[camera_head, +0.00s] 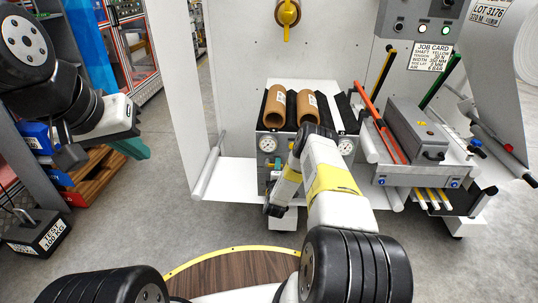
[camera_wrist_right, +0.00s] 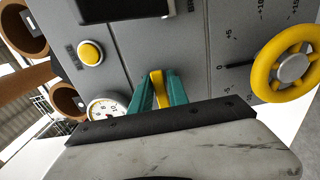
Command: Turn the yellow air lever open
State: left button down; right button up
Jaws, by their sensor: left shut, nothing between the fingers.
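The yellow air lever (camera_wrist_right: 159,88) shows in the right wrist view as a narrow yellow piece on the grey panel. My right gripper (camera_wrist_right: 160,84) has one teal finger on each side of it, close against it; the fingers hide part of the lever. In the head view my right arm reaches to the machine's front, and its wrist hides most of the gripper. My left gripper (camera_head: 136,149) is shut and empty at the left, well away from the machine.
Right of the lever is a yellow handwheel (camera_wrist_right: 287,64). A yellow button (camera_wrist_right: 91,52) and a dial gauge (camera_wrist_right: 106,107) are to its left. Two brown rolls (camera_head: 275,106) lie on the machine top.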

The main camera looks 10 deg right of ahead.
grip_shut()
dwell(1.1)
jog(key=shift+a+f+m, duration=0.1)
jog(key=shift+f+m, duration=0.1)
jog(key=shift+m, duration=0.1)
jog(key=m, duration=0.1)
jog(key=f+m, duration=0.1)
jog(key=m, duration=0.1)
jog(key=shift+a+f+m, duration=0.1)
jog(key=shift+f+m, duration=0.1)
jog(key=shift+m, duration=0.1)
jog(key=shift+w+a+f+m, duration=0.2)
jog(key=shift+a+f+m, duration=0.4)
jog(key=shift+m, duration=1.65)
jog(key=shift+w+a+f+m, duration=0.35)
jog(key=shift+a+m, duration=0.45)
jog(key=shift+m, duration=1.5)
jog(key=shift+w+a+f+m, duration=0.1)
jog(key=shift+a+f+m, duration=0.55)
jog(key=shift+m, duration=1.6)
jog(key=shift+a+r, duration=0.1)
